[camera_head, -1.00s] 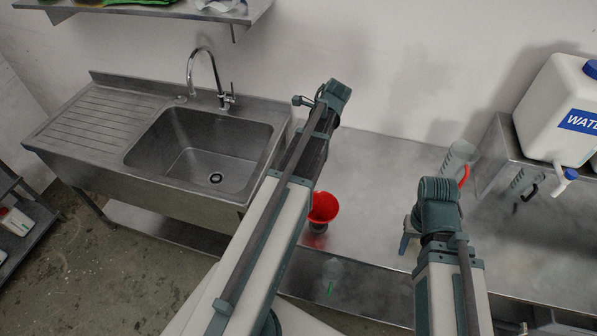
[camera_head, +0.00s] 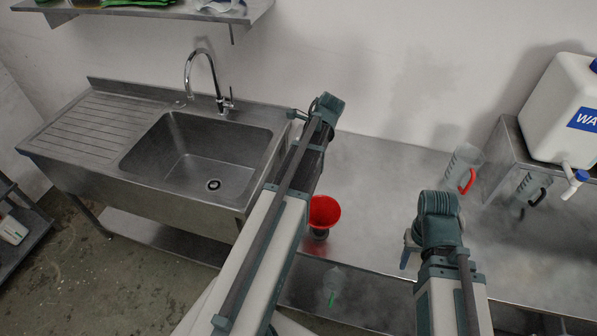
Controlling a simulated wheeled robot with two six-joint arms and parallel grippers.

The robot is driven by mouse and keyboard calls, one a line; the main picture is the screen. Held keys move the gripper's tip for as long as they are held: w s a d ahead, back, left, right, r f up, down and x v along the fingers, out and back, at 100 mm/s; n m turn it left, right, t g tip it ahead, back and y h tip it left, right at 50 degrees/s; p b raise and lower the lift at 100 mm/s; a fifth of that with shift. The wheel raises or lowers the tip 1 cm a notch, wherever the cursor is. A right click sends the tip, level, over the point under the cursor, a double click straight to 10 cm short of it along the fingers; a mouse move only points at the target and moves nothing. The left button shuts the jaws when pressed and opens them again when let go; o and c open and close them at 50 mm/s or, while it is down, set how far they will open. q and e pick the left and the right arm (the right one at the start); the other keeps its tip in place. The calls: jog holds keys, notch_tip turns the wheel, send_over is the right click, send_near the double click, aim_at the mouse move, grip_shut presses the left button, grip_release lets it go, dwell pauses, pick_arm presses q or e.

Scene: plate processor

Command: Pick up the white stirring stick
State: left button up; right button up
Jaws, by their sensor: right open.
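I cannot make out the white stirring stick in the head view. My right gripper (camera_head: 405,258) shows only in part, as a blue fingertip beside the right arm's elbow, above the steel table (camera_head: 375,175). It is open, and I see nothing between its fingers. The rest of it is hidden behind my arm. My left arm reaches up across the middle, between the sink and the table.
A red funnel (camera_head: 323,211) stands on the table beside my left arm. A jug with a red handle (camera_head: 463,165), a jug with a black handle (camera_head: 528,188) and a white water canister (camera_head: 560,110) are at right. The sink (camera_head: 200,155) is left. A clear bottle (camera_head: 334,283) stands below.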

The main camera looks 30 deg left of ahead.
pick_arm(q)
grip_shut()
jog(key=shift+r, duration=0.1)
dwell(0.3)
